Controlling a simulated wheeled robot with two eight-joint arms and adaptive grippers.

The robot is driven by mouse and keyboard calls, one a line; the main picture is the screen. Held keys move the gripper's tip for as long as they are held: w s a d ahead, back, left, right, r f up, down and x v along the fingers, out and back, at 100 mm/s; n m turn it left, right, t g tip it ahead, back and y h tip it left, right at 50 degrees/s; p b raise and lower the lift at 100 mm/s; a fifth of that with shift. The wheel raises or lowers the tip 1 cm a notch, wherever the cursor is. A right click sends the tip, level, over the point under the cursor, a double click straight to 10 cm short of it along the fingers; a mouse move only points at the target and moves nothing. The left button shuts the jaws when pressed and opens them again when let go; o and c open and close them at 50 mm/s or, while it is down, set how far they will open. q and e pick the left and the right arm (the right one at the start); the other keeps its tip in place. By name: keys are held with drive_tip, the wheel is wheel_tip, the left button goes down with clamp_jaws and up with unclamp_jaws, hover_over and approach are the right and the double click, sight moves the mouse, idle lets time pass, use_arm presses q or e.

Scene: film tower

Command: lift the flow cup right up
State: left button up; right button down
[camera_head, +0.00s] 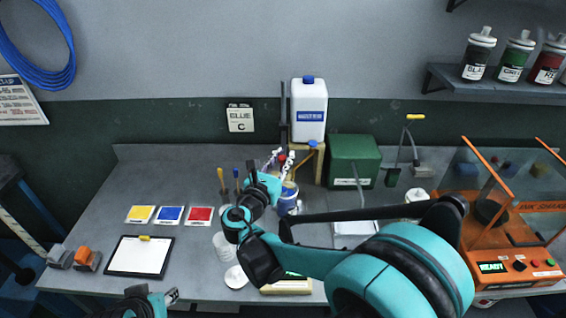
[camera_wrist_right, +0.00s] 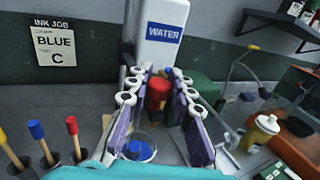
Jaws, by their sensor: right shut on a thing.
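My right gripper (camera_head: 282,159) is over the blue ink can (camera_head: 289,203), its purple-padded fingers pointing to the back wall. In the right wrist view the fingers (camera_wrist_right: 158,80) flank a red grip (camera_wrist_right: 158,90), which I take for the flow cup's handle; the gripper is shut on it. The cup's body is not clearly visible. Blue ink (camera_wrist_right: 139,150) shows below, between the fingers. I cannot tell whether the cup is clear of the can. My left gripper (camera_head: 172,296) is low at the front edge, away from the can; its opening is unclear.
A white water jug (camera_head: 309,110) stands on a wooden stand behind the gripper. A green box (camera_head: 354,160) is to its right. Colour cards and a clipboard (camera_head: 140,258) lie at left. An orange-framed machine (camera_head: 515,272) stands at right. Clear cups sit near my right wrist.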

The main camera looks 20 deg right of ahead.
wheel_tip(320, 180, up, 14)
drive_tip(key=p, duration=0.8)
drive_tip(key=shift+f, duration=0.25)
drive_tip(key=shift+w, duration=0.1)
drive_tip(key=c, duration=1.3)
unclamp_jaws()
drive_tip(key=v, duration=1.2)
